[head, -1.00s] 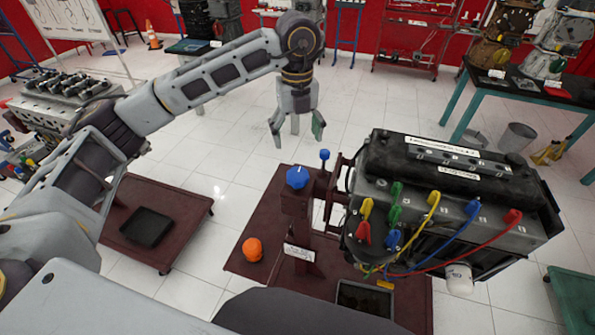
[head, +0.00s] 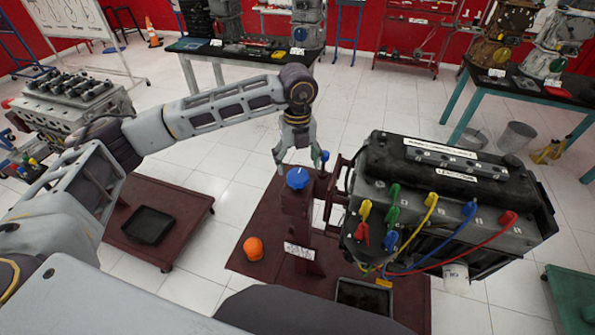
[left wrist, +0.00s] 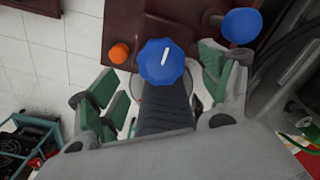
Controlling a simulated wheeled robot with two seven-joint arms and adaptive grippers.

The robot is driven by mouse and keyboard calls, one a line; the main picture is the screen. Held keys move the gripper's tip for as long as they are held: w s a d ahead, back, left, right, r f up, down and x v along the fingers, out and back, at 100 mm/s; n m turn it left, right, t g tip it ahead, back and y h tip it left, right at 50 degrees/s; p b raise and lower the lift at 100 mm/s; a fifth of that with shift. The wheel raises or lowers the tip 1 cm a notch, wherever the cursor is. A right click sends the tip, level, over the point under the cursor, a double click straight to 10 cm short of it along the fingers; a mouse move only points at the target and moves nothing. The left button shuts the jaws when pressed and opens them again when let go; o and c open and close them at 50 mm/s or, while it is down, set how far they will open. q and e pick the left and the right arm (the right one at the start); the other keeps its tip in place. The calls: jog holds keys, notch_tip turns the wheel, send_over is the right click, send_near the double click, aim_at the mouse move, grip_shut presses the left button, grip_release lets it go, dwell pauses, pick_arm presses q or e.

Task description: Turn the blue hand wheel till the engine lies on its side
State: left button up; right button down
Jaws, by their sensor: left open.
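The blue hand wheel (head: 297,178), a faceted knob with a white mark, sits on top of the dark red stand post. My left gripper (head: 301,162) is open, pointing down just above and behind it. In the left wrist view the wheel (left wrist: 163,63) shows between the spread green-padded fingers, touching neither as far as I can see. The engine (head: 450,200), a dark block with coloured leads, is upright on the right of the stand, beside the wheel. A smaller blue knob (left wrist: 241,26) is close to the right finger. My right gripper is not in view.
An orange cap (head: 253,248) and a black tray (head: 365,299) are on the red stand base (head: 262,225). Another red trolley (head: 182,208) with a tray stands left. Another engine (head: 70,105) is at far left. Open tiled floor lies behind the stand.

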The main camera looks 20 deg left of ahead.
aim_at(297, 173)
pick_arm(q)
jog(key=shift+f+p, duration=0.45)
jog(key=shift+f, duration=2.15)
jog(key=c, duration=1)
